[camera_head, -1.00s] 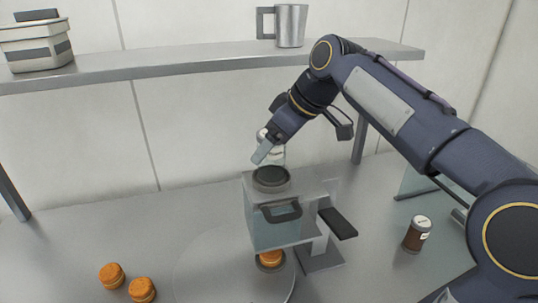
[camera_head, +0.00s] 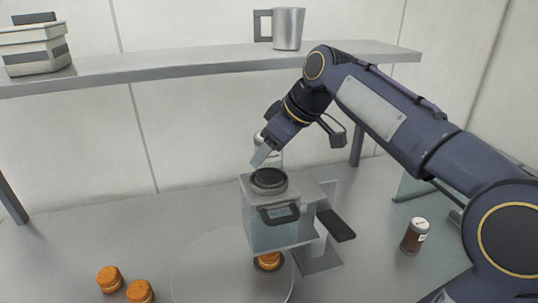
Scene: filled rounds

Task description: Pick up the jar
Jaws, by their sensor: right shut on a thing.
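A clear jar with a pale top (camera_head: 272,157) shows behind the fingers of my right gripper (camera_head: 264,156), which is shut on it. The fingers hide part of the jar. It is just above or behind the dark round opening on top of a clear-walled machine (camera_head: 262,235); I cannot tell which. Another jar, brown with a white lid and label (camera_head: 415,236), stands on the counter at the right, apart from the gripper. My left gripper is not in view.
Two orange filled rounds (camera_head: 110,279) lie on the counter at the front left. Another round (camera_head: 269,262) is under the machine, by a round plate (camera_head: 205,272). A shelf (camera_head: 190,67) above bears a metal mug (camera_head: 288,29) and boxes (camera_head: 35,50).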

